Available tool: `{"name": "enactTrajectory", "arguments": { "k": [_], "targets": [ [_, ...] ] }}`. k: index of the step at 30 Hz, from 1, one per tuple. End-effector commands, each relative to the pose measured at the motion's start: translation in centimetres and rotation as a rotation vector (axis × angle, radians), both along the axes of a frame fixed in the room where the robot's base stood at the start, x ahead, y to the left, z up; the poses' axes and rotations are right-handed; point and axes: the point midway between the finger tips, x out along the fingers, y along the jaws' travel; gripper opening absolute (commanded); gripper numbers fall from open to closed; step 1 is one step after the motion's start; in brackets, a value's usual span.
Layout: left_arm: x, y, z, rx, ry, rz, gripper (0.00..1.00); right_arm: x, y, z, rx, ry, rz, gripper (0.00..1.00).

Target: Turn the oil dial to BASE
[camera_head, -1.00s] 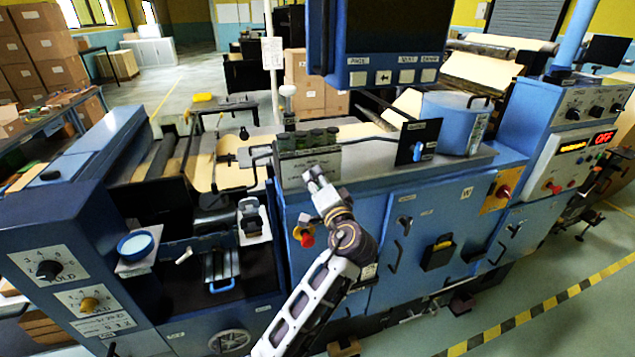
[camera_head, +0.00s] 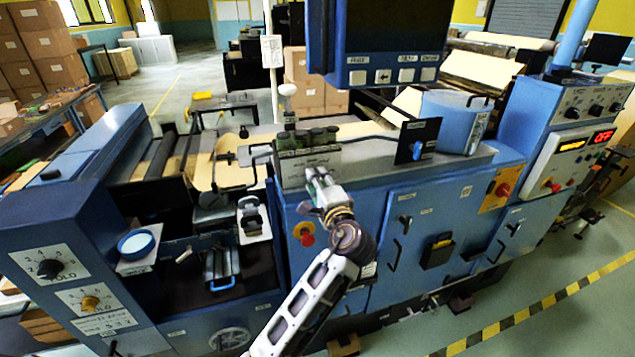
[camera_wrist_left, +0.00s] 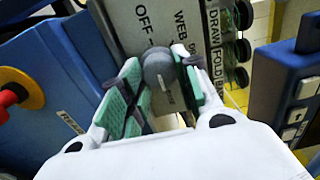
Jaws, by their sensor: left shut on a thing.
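In the left wrist view a grey round knob (camera_wrist_left: 158,66) stands on a pale plate (camera_wrist_left: 130,14) lettered OFF and WEB. The green-padded fingers of my left gripper are shut on this knob, one on each side. A small pale mark shows on the knob's near side. Its setting is unclear, and I cannot read BASE on the plate. In the head view my left gripper (camera_head: 318,174) is at the front of the blue press, just under the row of dark green bottle-like parts (camera_head: 306,139); it hides the knob there. My right gripper is not seen.
A red button on a yellow plate (camera_head: 305,234) is close below and left of the gripper. It also shows in the left wrist view (camera_wrist_left: 14,92). A hanging button panel (camera_head: 390,50) is above. A blue pot (camera_head: 450,122) stands to the right.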

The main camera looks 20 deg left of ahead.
Motion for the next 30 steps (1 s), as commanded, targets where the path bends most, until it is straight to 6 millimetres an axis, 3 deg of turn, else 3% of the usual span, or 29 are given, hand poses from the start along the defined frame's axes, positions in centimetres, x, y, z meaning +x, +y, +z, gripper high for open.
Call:
{"name": "enactTrajectory", "arguments": {
  "k": [9, 10, 14, 30],
  "targets": [
    [0.02, -0.13, -0.08, 0.002, 0.003, -0.003, 0.08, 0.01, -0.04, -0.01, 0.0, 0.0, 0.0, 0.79],
    [0.02, -0.14, -0.09, 0.002, 0.003, -0.003, 0.36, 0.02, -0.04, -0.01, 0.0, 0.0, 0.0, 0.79],
    [0.01, -0.11, -0.08, 0.001, 0.002, -0.003, 0.52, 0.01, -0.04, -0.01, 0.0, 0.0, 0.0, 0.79],
    [-0.62, -0.46, -0.08, 0.0, 0.001, -0.002, 0.53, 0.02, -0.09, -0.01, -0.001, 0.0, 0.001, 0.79]
  ]
}}
